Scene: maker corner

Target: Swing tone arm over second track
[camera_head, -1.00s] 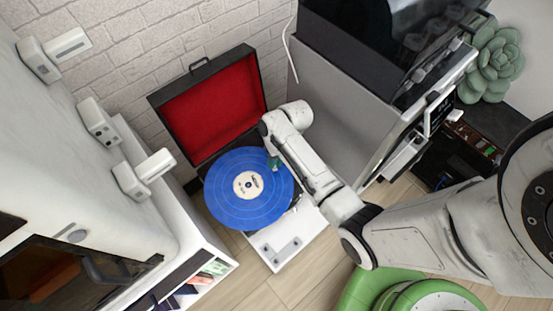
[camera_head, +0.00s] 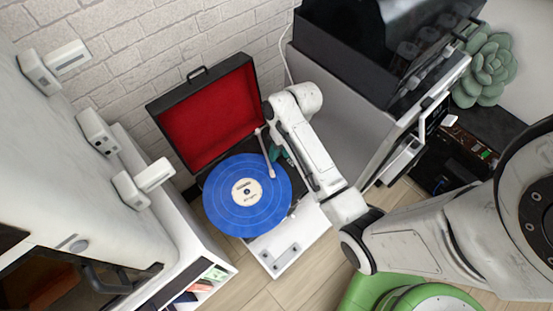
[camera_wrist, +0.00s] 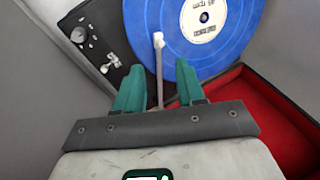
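The blue record (camera_head: 222,205) with a white label lies on the turntable in an open black case (camera_head: 190,86) with red lining. The thin pale tone arm (camera_head: 264,150) runs from the case's back edge, and its head end is over the record's outer right part. In the wrist view the tone arm (camera_wrist: 159,72) passes between my two teal fingers, with its white head over the blue record (camera_wrist: 200,55). My gripper (camera_wrist: 160,78) is open, with a gap to the tone arm on both sides. In the head view my gripper (camera_head: 277,153) is partly hidden by my arm.
A grey-sided machine (camera_head: 335,110) with a dark top stands close right of the case. A white cabinet (camera_head: 85,175) with handles stands at left. A brick wall (camera_head: 130,40) is behind. A dark control panel with a knob (camera_wrist: 80,35) lies beside the record.

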